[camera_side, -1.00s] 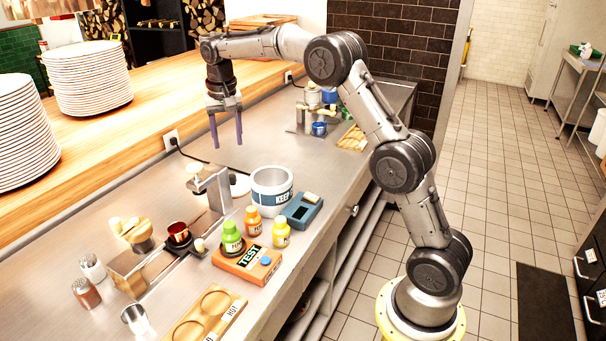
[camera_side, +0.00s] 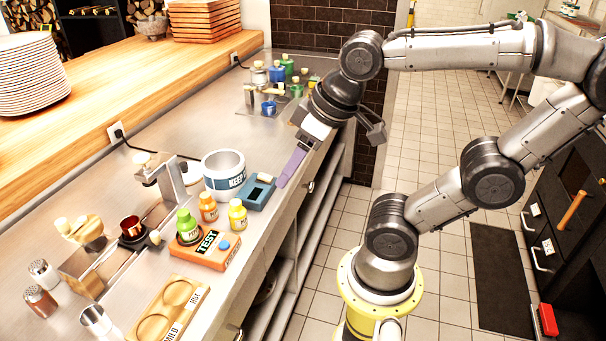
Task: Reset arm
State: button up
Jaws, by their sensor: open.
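My gripper (camera_side: 287,178) has purple fingers that point down and to the left, above the front edge of the steel counter near the blue tester box. The fingers overlap in this view. My gripper is open, and nothing shows in it. My arm reaches in from the right, with its elbow high over the aisle. The blue box (camera_side: 257,190) with a dark recess lies on the counter (camera_side: 160,330) just left of the fingertips.
A metal stand with a copper cup (camera_side: 131,227) is left. A wooden tray (camera_side: 172,312) lies in front. The aisle floor is open.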

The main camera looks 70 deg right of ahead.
jog(key=shift+s+a+f, duration=0.15)
jog(key=shift+s+f, duration=0.65)
jog(key=shift+s, duration=0.15)
